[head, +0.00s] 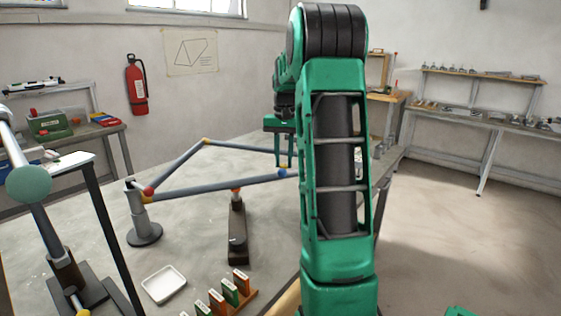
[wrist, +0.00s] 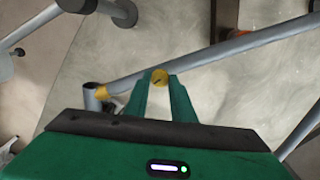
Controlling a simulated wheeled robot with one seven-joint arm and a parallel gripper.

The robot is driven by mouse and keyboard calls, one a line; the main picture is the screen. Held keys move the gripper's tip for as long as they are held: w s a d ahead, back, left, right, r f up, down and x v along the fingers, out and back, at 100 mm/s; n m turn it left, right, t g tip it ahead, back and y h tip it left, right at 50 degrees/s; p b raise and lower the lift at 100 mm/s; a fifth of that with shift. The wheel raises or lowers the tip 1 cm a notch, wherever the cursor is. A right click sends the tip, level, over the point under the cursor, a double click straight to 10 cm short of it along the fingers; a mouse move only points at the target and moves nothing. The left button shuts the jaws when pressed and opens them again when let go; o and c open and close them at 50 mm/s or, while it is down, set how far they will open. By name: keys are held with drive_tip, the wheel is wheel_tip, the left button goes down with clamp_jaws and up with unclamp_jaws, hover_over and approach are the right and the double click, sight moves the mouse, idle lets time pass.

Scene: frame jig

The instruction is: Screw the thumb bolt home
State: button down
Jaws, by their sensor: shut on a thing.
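The thumb bolt (wrist: 160,76) has a round yellow head with a dark slot mark in the wrist view. My gripper (wrist: 160,84) is shut on its head, one green fingertip at each side. The head lies against or over the edge of a grey frame tube (wrist: 215,52); its shank is hidden. In the head view my gripper (head: 284,160) points down at the frame's far right side, partly behind my arm, and I cannot make out the bolt there. The frame (head: 222,188) is of grey tubes with red, yellow and blue joints.
A round-footed post (head: 143,225) stands under the frame's left corner. A dark stand (head: 237,235) supports the near tube. A white tray (head: 164,284) and a rack of coloured blocks (head: 230,293) lie at the front. A lamp-like arm with a green ball (head: 29,184) stands at left.

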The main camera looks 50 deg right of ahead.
drive_tip(key=m, duration=0.6)
drive_tip(key=shift+w+a+r, duration=0.1)
drive_tip(key=shift+w, duration=0.05)
drive_tip(key=m, duration=0.6)
drive_tip(key=shift+m, duration=0.3)
drive_tip(key=c, duration=1.5)
unclamp_jaws()
drive_tip(key=shift+w, duration=0.1)
wheel_tip(320, 180, up, 11)
drive_tip(key=shift+f, duration=0.15)
